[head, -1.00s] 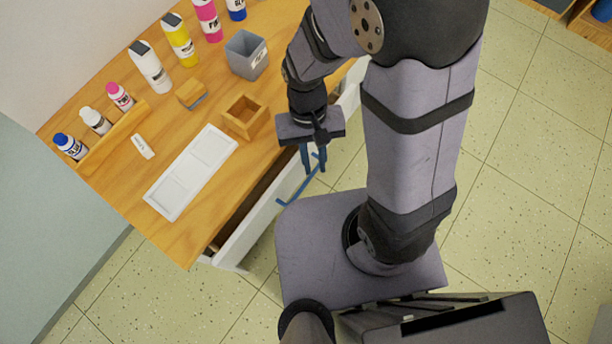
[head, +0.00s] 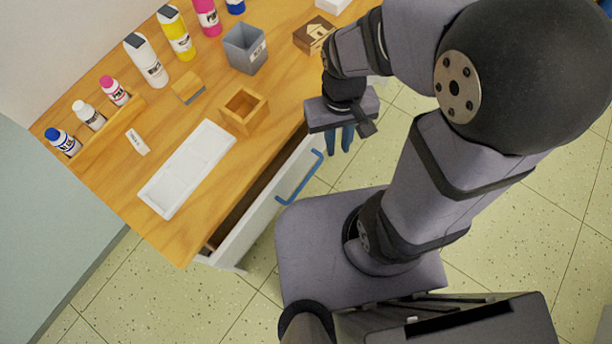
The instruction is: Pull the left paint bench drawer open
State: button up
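The left drawer's white front (head: 243,232) stands out from the wooden paint bench (head: 200,235), with a dark gap between it and the bench top's edge. The drawer is partly open; its inside is mostly hidden under the top. Its blue bar handle (head: 300,181) is in plain view with nothing on it. My gripper (head: 341,146) points down beyond the handle's upper right end, apart from it. Its two blue fingers show a gap between them, with nothing seen in it.
On the bench top are a white palette tray (head: 188,168), a small wooden box (head: 244,111), a grey cup (head: 245,48), a house-marked wooden box (head: 314,35) and several paint bottles (head: 146,60). Speckled tile floor (head: 110,296) lies open in front of the bench.

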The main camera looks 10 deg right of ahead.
jog(key=s+a+f+n+g+h+p, duration=0.2)
jog(key=s+a+f+n+h, duration=0.25)
jog(key=a, duration=0.35)
jog(key=n+t+h, duration=0.3)
jog(key=n+t, duration=1)
jog(key=t, duration=0.3)
send_near(304, 185)
jog(key=w+d+f, duration=0.1)
jog(key=w+d, duration=0.2)
jog(key=shift+w+a+f+n+t+y+b, duration=0.1)
jog(key=shift+n+t+y+b, duration=0.1)
jog(key=shift+n+t+y, duration=0.15)
jog(key=shift+w+a+f+n+t+y+b, duration=0.1)
jog(key=shift+n+t+y+b, duration=0.1)
jog(key=shift+t+y, duration=0.1)
jog(key=shift+p+x, duration=0.95)
jog(key=shift+x, duration=2.7)
jog(key=shift+d, duration=0.1)
